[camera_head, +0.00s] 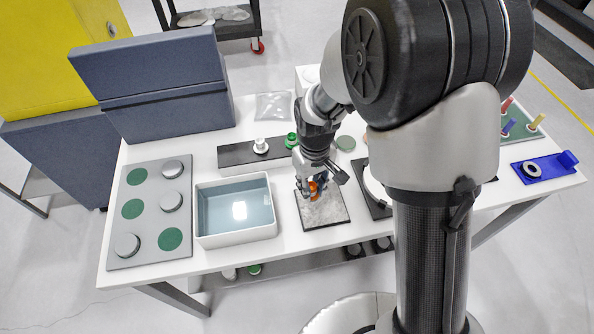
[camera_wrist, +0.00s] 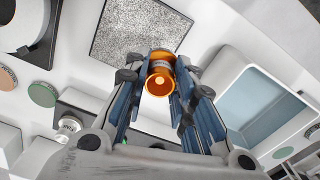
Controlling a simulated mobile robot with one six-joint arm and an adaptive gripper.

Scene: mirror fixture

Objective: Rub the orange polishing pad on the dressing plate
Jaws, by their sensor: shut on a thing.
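The orange polishing pad (camera_head: 313,187) is a round orange piece; in the wrist view (camera_wrist: 160,84) it shows as a short orange cylinder with a pale label band. My gripper (camera_head: 314,182) is shut on it, with a finger on each side in the wrist view (camera_wrist: 159,72). The dressing plate (camera_head: 326,211) is a speckled grey square with a dark edge, flat on the white table; it also shows in the wrist view (camera_wrist: 137,27). The pad is over the plate's back-left part in the head view. I cannot tell whether the pad touches the plate.
A white basin of water (camera_head: 235,233) stands left of the plate. A dark strip (camera_head: 236,156) behind holds a white-topped and a green holder. A round mirror fixture (camera_head: 376,190) is close on the right. A grey tray with discs (camera_head: 150,212) is at far left.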

